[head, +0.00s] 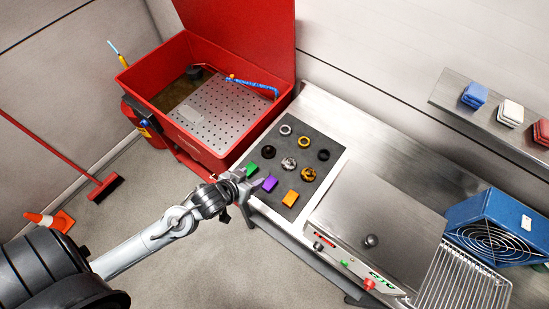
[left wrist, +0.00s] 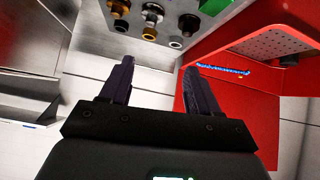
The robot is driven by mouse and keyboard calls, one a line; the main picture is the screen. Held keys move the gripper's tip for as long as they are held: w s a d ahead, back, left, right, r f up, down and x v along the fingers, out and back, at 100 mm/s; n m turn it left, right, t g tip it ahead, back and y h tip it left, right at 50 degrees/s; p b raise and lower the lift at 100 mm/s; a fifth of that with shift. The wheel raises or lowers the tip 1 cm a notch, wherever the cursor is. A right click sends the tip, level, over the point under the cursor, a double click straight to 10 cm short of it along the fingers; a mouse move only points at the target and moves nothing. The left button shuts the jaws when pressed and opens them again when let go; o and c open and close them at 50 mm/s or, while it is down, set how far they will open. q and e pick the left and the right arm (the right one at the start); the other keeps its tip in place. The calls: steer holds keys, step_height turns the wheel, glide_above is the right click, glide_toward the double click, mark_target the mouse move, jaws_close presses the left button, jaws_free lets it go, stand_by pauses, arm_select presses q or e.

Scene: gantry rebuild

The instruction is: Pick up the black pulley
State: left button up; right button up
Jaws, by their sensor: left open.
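Two dark round parts lie on the dark mat (head: 275,172) on the bench. One black round part (head: 268,151) is at the mat's left side, between the green block and a grey ring; I take it as the black pulley. It also shows at the top of the left wrist view (left wrist: 188,23). The other, a black ring (head: 324,155), is at the back right corner. My left gripper (head: 256,184) is open and empty, near the mat's front left edge by the green and purple blocks. In the left wrist view its fingers (left wrist: 156,70) are apart. My right gripper is not in view.
A green block (head: 252,169), purple block (head: 270,183) and orange block (head: 291,198) line the mat's front. A silver pulley (head: 289,163) and gold pulley (head: 309,174) share the middle row. A red parts washer (head: 193,150) stands left; a steel lidded unit (head: 375,225) stands right.

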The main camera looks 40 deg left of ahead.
mark_target(267, 150)
arm_select(q)
steer(key=w+a+f+t+b, duration=0.1)
steer(key=w+a+f+b, duration=0.1)
steer(key=f+b, duration=0.1)
steer(key=w+a+f+t+b, duration=0.1)
steer(key=w+a+f+b, duration=0.1)
steer(key=a+f+b, duration=0.1)
steer(key=w+a+f+m+t+b, duration=0.1)
steer(key=w+a+f+b, duration=0.2)
steer(key=f+b, duration=0.2)
steer(key=shift+f+b, duration=0.2)
steer(key=shift+b, duration=0.15)
steer(key=shift+w+a+f, duration=0.1)
steer(key=shift+w+a, duration=0.05)
steer(key=shift+a, duration=0.05)
steer(key=shift+w+a+f+b, duration=0.15)
steer(key=shift+w+b, duration=0.1)
steer(key=shift+b, duration=0.1)
steer(key=x, duration=0.4)
steer(key=shift+d+r+b+x, duration=0.15)
steer(key=shift+b+x, duration=0.1)
steer(key=shift+x, duration=1.35)
steer(key=shift+d+r+b+x, duration=0.15)
steer(key=shift+b+x, duration=0.1)
steer(key=shift+x, duration=1.3)
steer(key=shift+w, duration=0.1)
steer(key=shift+c, duration=0.2)
jaws_close()
